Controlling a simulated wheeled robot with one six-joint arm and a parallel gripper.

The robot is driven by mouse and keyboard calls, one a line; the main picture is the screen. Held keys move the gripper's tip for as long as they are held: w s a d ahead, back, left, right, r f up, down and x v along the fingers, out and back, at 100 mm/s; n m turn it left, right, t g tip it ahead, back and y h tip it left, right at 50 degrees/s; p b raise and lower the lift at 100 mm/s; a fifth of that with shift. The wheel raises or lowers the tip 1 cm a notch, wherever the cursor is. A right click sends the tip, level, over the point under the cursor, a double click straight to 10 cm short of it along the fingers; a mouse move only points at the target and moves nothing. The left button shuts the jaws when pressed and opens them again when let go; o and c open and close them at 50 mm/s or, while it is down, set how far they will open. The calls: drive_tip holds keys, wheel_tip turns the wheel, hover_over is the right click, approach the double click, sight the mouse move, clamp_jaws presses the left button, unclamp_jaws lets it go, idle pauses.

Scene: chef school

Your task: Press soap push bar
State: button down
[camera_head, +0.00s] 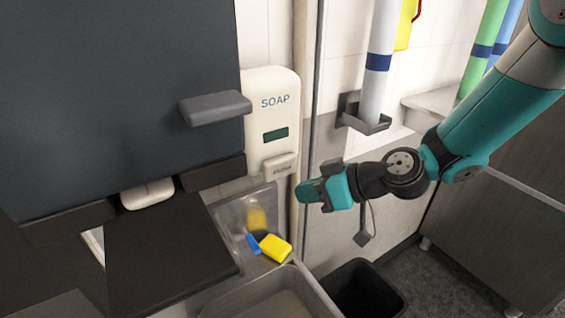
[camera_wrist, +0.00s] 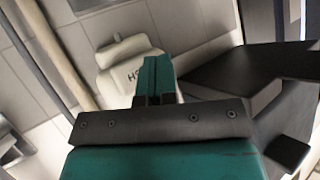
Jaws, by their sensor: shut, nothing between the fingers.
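A cream soap dispenser (camera_head: 270,108) marked SOAP hangs on the wall, with a dark window. Its pale push bar (camera_head: 281,167) sticks out near the bottom. My gripper (camera_head: 301,193) is shut and empty, its tip just right of and below the push bar in the head view, with a small gap in the picture. In the wrist view, my shut fingers (camera_wrist: 155,75) overlap a pale part with upside-down lettering (camera_wrist: 133,75), likely the push bar, and hide the rest of the lettering.
A sink (camera_head: 270,296) lies below the dispenser, with a yellow sponge (camera_head: 275,247) on its ledge. A dark bin (camera_head: 362,290) stands below my gripper. A grey handle (camera_head: 215,107) juts out left of the dispenser. A wall holder (camera_head: 362,115) is above my gripper.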

sight(279, 176)
drive_tip(key=shift+w+a, duration=0.6)
drive_tip(key=shift+w, duration=0.25)
drive_tip(key=shift+w+a, duration=0.55)
drive_tip(key=shift+w, duration=0.25)
idle(0.9)
drive_tip(key=shift+w+a, duration=0.25)
drive_tip(key=shift+w, duration=0.1)
drive_tip(key=shift+w+a+b, duration=0.3)
drive_tip(key=shift+w+a, duration=0.15)
drive_tip(key=shift+w, duration=0.3)
idle(1.1)
drive_tip(key=shift+s+d+b, duration=0.35)
drive_tip(key=shift+s, duration=0.2)
drive_tip(key=shift+s+d+b, duration=0.3)
drive_tip(key=shift+s+d, duration=0.05)
drive_tip(key=shift+s, duration=0.2)
